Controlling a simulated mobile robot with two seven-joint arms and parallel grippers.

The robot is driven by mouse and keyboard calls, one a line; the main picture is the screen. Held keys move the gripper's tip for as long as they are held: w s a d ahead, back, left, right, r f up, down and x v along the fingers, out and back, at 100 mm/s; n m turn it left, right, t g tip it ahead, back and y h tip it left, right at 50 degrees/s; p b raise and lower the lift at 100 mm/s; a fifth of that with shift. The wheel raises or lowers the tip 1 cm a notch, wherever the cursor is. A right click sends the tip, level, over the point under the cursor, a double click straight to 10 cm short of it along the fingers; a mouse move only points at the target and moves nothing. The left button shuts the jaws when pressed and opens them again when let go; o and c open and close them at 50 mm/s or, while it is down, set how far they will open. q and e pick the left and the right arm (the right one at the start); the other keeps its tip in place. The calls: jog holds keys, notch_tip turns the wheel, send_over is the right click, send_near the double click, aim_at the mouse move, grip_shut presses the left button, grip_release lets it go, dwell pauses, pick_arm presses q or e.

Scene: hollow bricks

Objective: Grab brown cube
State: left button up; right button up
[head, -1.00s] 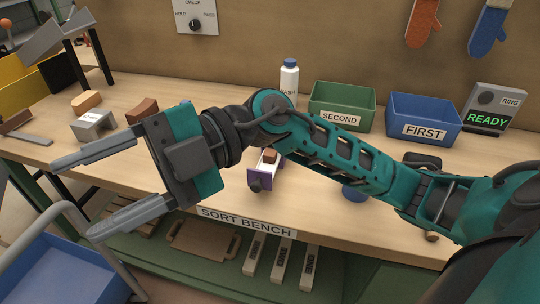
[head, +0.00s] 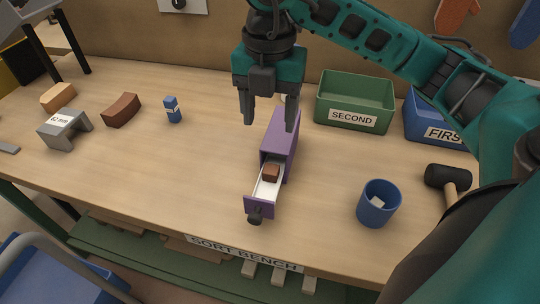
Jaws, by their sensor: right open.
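The brown cube (head: 271,172) sits in the white open drawer (head: 266,189) of a small purple box (head: 284,132) on the bench. The drawer is pulled out toward the bench's front edge and has a dark knob. My right gripper (head: 269,122) points down with its two fingers apart and empty. In the picture it is above and behind the cube, over the back part of the purple box, and does not touch the cube. My left gripper is not in view.
A blue cup (head: 378,204) with a white piece inside and a black mallet (head: 447,180) stand to the right. Green SECOND bin (head: 355,100) and blue FIRST bin (head: 424,125) are behind.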

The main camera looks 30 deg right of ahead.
jog(key=b, duration=0.2)
send_over(270, 173)
jog(key=f, duration=0.7)
jog(key=shift+w+d, duration=0.2)
jog(key=shift+w, duration=0.1)
jog(key=f, duration=0.5)
jog(key=shift+s+a+f, duration=0.2)
jog(key=shift+s+f, duration=0.05)
jog(key=shift+s, duration=0.05)
jog(key=shift+f, duration=0.1)
jog(key=shift+c, duration=0.4)
jog(key=c, duration=0.8)
jog(key=shift+c, duration=1.2)
